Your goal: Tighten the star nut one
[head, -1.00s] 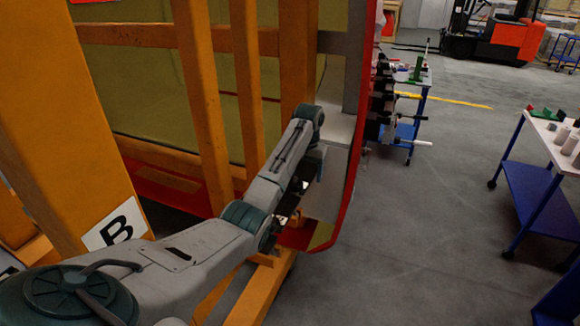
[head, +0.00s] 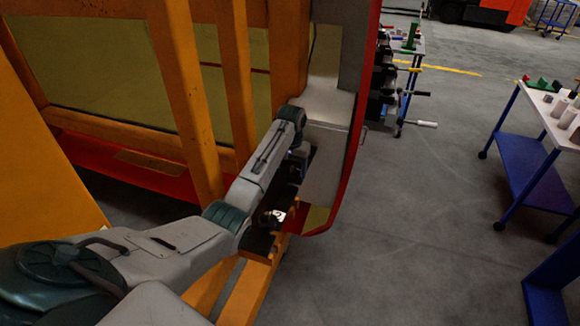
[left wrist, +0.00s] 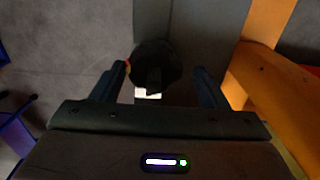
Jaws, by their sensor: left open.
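A dark round knob (left wrist: 155,62), which looks like the star nut, sits between the two fingers of my left gripper (left wrist: 158,72) in the left wrist view. A dark ridge on it faces the camera. The fingers stand apart on either side, with visible gaps; the gripper is open. Depth to the knob is hard to judge. The fingertips and the nut are too dark to make out there. My right gripper is not in view.
Orange frame posts (head: 190,100) stand close left of my arm. A white-topped blue cart (head: 525,180) stands at the right, and another cart with parts (head: 405,75) stands behind. The grey floor between (head: 410,220) is clear.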

